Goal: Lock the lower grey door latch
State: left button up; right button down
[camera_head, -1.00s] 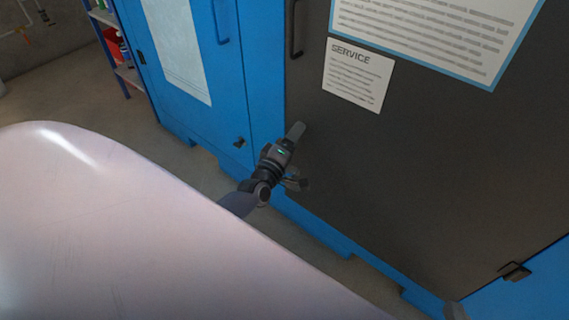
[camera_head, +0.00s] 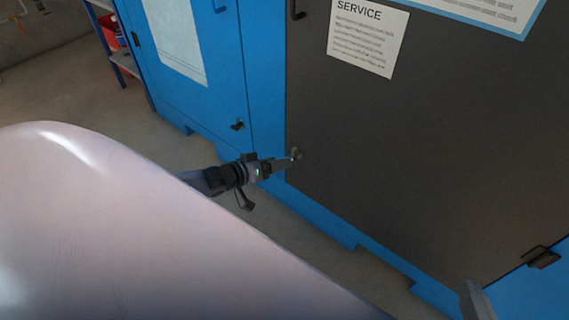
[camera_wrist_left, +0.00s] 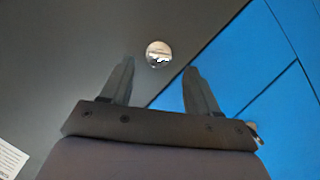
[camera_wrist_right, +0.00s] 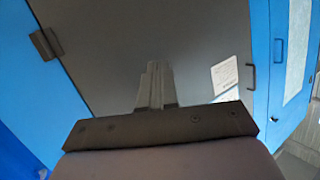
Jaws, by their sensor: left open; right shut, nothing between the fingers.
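The lower latch of the grey door is a small round metal knob (camera_head: 296,152) near the door's lower left edge; its exact turn is too small to tell. The grey door (camera_head: 420,150) sits flat in the blue frame. My left gripper (camera_head: 284,163) is open, with its fingers pointing at the latch. In the left wrist view the latch (camera_wrist_left: 159,53) shows between and just beyond the two fingertips (camera_wrist_left: 159,63). Contact cannot be told. My right gripper (camera_wrist_right: 155,64) is shut and empty, facing the grey door; a grey part of my right arm shows at the head view's lower right.
A blue door (camera_head: 195,60) with a small black latch (camera_head: 237,125) stands left of the grey door. A dark handle (camera_head: 297,9) is above on the grey door. A hinge (camera_head: 542,257) is at lower right. A shelf with a red container (camera_head: 110,32) stands at far left.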

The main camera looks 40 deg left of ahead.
aim_at(294, 153)
pick_arm(q)
jog(key=b+x, duration=0.1)
jog(key=x, duration=0.3)
jog(key=shift+b, duration=0.35)
pick_arm(e)
jog(key=shift+s+d+r+n+t, duration=0.1)
jog(key=shift+s+d+n+t, duration=0.1)
jog(key=shift+d+t, duration=0.15)
jog(key=shift+s+d+n+t, duration=0.1)
jog(key=shift+d+n+t, duration=0.1)
jog(key=shift+d+t, duration=0.1)
pick_arm(q)
jog(key=shift+s, duration=0.1)
jog(key=c, duration=1.1)
jog(key=shift+o, duration=0.3)
jog(key=shift+r, duration=0.1)
pick_arm(e)
jog(key=shift+r, duration=0.15)
